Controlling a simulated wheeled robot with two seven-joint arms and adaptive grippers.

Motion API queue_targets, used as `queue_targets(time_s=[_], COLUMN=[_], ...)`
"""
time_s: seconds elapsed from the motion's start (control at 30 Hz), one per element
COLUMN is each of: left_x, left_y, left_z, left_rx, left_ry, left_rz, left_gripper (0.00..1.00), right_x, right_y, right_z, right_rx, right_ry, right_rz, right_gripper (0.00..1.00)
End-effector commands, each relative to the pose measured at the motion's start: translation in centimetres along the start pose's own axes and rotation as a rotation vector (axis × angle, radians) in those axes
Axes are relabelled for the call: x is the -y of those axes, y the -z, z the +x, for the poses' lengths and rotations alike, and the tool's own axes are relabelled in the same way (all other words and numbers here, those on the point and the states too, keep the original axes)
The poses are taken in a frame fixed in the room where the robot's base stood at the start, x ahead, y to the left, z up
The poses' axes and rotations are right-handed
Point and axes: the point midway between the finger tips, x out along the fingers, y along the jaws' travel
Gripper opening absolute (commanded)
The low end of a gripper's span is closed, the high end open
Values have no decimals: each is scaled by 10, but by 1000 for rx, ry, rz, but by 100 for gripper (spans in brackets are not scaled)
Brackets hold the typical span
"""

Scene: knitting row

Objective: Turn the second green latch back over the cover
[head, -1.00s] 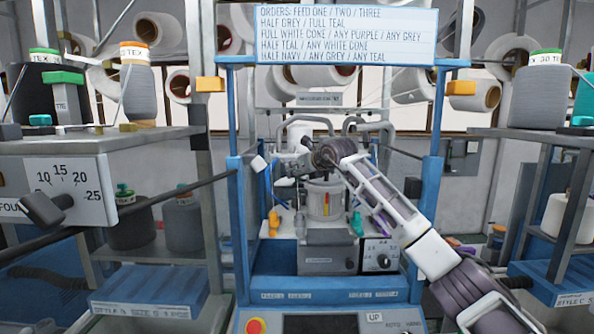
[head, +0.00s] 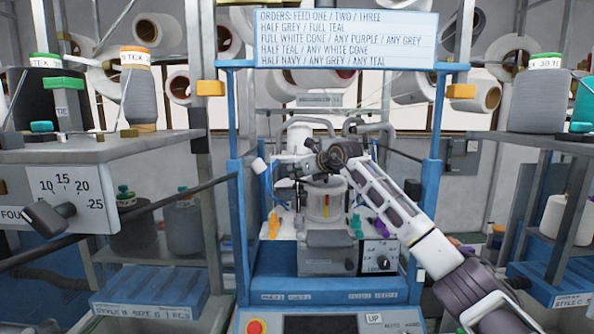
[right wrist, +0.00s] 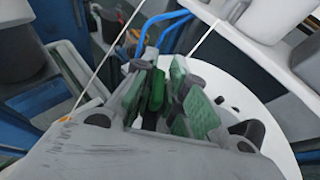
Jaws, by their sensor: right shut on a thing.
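My right gripper (head: 296,170) reaches in from the right over the knitting machine and points left and away. In the right wrist view, my right gripper (right wrist: 165,95) is shut on a dark green piece, which looks like a green latch (right wrist: 155,90); the pads and blur partly hide it. A teal-green latch (head: 356,224) stands at the right of the grey cover (head: 327,240) on the machine front. Above the cover is a clear pot (head: 325,203) with a red and yellow mark. My left gripper is not in view.
Orange latches (head: 273,225) stand left of the cover. Blue posts (head: 234,180) frame the machine on both sides. Yarn shelves flank it, with a dial panel (head: 65,195) at left. A white disc (right wrist: 265,120) lies behind the gripper.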

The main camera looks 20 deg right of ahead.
Motion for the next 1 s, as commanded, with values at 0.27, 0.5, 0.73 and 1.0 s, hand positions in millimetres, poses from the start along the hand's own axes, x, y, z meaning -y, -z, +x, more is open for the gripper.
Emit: queue_targets(time_s=[0.27, 0.5, 0.73, 1.0], left_x=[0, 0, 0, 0], left_y=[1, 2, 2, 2], left_z=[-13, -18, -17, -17], left_rx=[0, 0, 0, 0], left_ry=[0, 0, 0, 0], left_rz=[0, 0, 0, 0], left_gripper=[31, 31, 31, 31], right_x=[1, 0, 0, 0], right_y=[0, 0, 0, 0], right_z=[0, 0, 0, 0], right_rx=[-4, 1, 3, 3], right_ry=[-80, -121, -123, -123], right_rz=[-31, -49, -51, -51], right_gripper=[0, 0, 0, 31])
